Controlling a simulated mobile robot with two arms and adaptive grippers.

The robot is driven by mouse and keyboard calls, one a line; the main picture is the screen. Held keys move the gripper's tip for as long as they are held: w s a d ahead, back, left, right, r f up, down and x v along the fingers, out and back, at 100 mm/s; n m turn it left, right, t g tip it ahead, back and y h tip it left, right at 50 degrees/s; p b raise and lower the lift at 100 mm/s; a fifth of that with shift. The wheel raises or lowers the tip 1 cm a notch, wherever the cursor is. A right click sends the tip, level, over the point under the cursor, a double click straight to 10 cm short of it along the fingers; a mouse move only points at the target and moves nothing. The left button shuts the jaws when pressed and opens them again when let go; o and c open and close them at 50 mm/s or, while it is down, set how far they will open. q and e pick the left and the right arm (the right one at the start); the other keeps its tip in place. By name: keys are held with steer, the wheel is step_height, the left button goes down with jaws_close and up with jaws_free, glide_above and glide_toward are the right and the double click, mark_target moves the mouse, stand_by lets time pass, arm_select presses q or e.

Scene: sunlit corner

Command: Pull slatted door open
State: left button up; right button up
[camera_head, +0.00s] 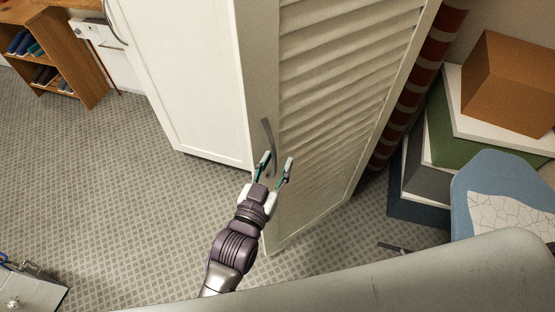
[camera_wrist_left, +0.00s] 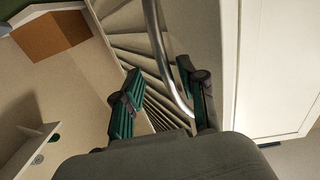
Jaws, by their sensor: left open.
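The slatted door (camera_head: 335,110) is off-white with louvred slats and stands upright in the middle of the head view. Its curved metal handle (camera_head: 267,133) is on the door's left edge strip. My left gripper (camera_head: 276,160) is open at the handle's lower end, one finger to each side of it in the picture. In the left wrist view, the bright handle (camera_wrist_left: 161,50) runs down between the two green-padded fingers (camera_wrist_left: 158,88). They do not close on it, and I cannot tell whether either touches it. The slats (camera_wrist_left: 140,43) show behind. My right gripper is not in view.
A plain white panel door (camera_head: 190,75) adjoins on the left. Stacked boxes (camera_head: 510,85) and a blue chair-like piece (camera_head: 490,190) stand at the right. A wooden shelf (camera_head: 65,50) is at the far left. The patterned floor (camera_head: 110,190) left of the doors is mostly clear.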

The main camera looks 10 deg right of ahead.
arm_select(q)
steer(key=v, duration=1.1)
steer(key=shift+s, duration=0.15)
